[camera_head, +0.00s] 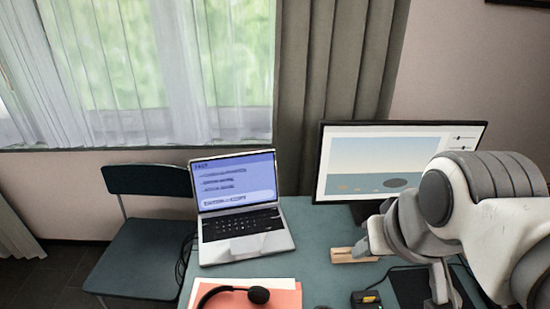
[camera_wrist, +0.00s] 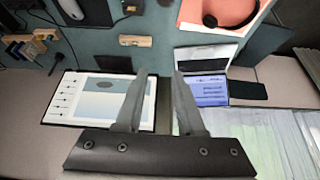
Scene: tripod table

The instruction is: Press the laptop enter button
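The silver laptop (camera_head: 239,246) stands open on the table, left of the monitor, with its lit screen (camera_head: 236,182) facing the front. Its dark keyboard (camera_head: 241,223) is uncovered, but single keys, including the enter key, are too small to make out. In the wrist view the laptop screen (camera_wrist: 212,91) shows right of the fingers, with the laptop's base beyond it. My gripper (camera_wrist: 161,74) is open and empty, its two dark fingers apart. My arm is at the right in the head view, in front of the monitor and apart from the laptop.
The monitor (camera_head: 360,160) stands at the back right. A wooden block (camera_head: 352,255) lies right of the laptop. A headset (camera_head: 258,295) rests on orange paper (camera_head: 285,299) in front of the laptop. A chair (camera_head: 140,270) is at the left. A curtain (camera_head: 330,80) hangs behind.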

